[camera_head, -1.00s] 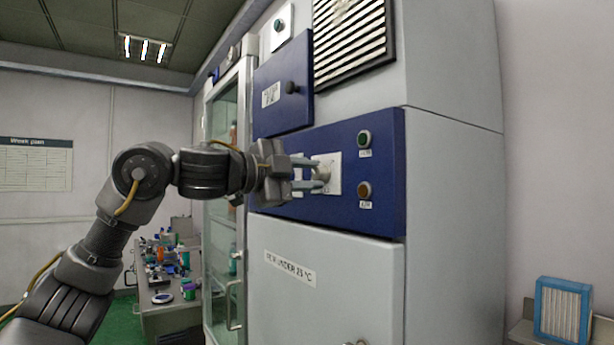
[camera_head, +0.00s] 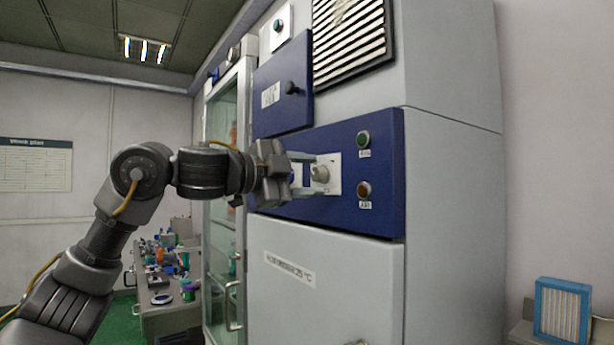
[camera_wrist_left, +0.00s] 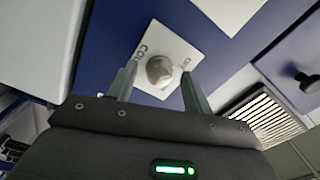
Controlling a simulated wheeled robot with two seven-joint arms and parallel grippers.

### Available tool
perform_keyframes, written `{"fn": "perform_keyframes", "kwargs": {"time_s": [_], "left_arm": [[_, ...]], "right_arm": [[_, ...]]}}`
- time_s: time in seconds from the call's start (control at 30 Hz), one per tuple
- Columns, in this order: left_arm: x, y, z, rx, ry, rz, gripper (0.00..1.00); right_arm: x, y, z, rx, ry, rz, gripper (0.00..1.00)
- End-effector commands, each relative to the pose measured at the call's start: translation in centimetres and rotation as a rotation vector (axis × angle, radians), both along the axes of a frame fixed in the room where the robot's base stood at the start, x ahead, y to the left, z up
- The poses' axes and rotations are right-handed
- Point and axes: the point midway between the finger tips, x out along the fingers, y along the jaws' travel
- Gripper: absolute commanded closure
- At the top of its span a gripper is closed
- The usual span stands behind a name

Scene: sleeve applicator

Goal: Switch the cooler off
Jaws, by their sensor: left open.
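The cooler (camera_head: 455,190) is a tall grey cabinet with a blue control panel (camera_head: 385,205). A round grey knob (camera_head: 321,174) sits on a white plate on that panel; it also shows in the left wrist view (camera_wrist_left: 160,70), with partly legible lettering on its plate. My left gripper (camera_head: 305,174) is open in front of the panel, just left of the knob. In the left wrist view its two fingers (camera_wrist_left: 158,88) are spread either side of the knob, apart from it. My right gripper is not in view.
A green button (camera_head: 364,139) and an amber button (camera_head: 364,189) are right of the knob. A blue door with a black knob (camera_head: 291,88) is above. A glass-door cabinet (camera_head: 225,190) stands left, a cluttered table (camera_head: 165,318) behind it.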

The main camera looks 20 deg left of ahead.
Motion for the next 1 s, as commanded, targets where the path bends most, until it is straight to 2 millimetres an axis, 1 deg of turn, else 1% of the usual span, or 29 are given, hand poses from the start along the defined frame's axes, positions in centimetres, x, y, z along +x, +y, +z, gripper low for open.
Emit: {"fn": "perform_keyframes", "kwargs": {"time_s": [0.17, 0.33, 0.5, 0.6, 0.83, 1.0], "left_arm": [[-1.7, 1.5, -0.2, 0.000, -0.005, 0.001, 0.50], [-4.4, 3.7, -0.3, 0.000, -0.005, 0.003, 0.50], [-6.7, 5.6, -0.2, -0.001, -0.003, 0.002, 0.50], [-7.5, 6.3, -0.1, -0.001, -0.001, 0.001, 0.50], [-8.2, 6.8, 0.0, -0.001, -0.001, 0.000, 0.50], [-8.2, 6.8, 0.0, -0.001, -0.001, 0.000, 0.50]], "right_arm": [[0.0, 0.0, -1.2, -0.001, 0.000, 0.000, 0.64], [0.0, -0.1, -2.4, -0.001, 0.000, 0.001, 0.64], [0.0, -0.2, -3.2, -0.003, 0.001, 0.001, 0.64], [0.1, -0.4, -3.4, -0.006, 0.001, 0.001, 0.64], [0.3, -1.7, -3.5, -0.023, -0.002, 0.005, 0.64], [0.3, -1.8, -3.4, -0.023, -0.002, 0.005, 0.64]]}}
